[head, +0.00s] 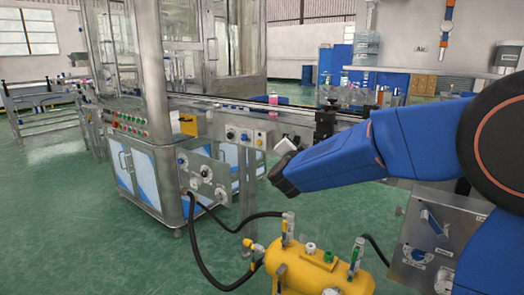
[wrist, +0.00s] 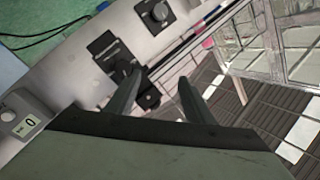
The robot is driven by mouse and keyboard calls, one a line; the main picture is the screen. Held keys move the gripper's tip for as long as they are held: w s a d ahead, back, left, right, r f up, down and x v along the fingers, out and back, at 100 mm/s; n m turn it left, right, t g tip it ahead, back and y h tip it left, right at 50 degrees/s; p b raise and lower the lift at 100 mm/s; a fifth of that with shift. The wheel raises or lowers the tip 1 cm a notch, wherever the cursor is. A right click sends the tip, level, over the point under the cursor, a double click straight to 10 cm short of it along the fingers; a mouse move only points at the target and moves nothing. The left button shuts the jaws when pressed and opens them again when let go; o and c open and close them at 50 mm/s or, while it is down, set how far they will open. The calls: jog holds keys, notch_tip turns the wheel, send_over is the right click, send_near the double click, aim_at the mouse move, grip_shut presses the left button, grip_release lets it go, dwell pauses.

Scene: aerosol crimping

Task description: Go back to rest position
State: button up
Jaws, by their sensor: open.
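In the wrist view my gripper (wrist: 159,77) shows two grey fingers standing apart with nothing between them. Beyond the fingertips is a light grey machine panel (wrist: 85,62) with dark knobs and black fittings. I cannot tell how far the fingertips are from it. In the head view my blue arm reaches in from the right, and its dark wrist end is in front of the conveyor machine. The fingers cannot be made out there.
A steel and glass machine (head: 157,110) stands at left centre, with a conveyor (head: 262,104) running right. A yellow tank (head: 318,272) with black hoses sits low in front, below my arm. A grey control box (head: 425,235) is at lower right. Green floor is clear at left.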

jog(key=s+d+f+n+g+y, duration=0.1)
jog(key=s+d+f+n+g, duration=0.2)
jog(key=s, duration=1.3)
jog(key=s+d+f+n+g+y, duration=0.2)
jog(key=s+d+f+n+g, duration=0.2)
jog(key=s, duration=1.2)
jog(key=s+d+f+n+g+y, duration=0.1)
jog(key=s+d+f+n+g, duration=0.3)
jog(key=s+f, duration=0.7)
jog(key=s+d+g, duration=0.2)
jog(key=s+d, duration=0.2)
jog(key=s, duration=0.1)
jog(key=shift+s+d+f, duration=0.25)
jog(key=shift+s+d, duration=0.15)
jog(key=shift+o, duration=0.4)
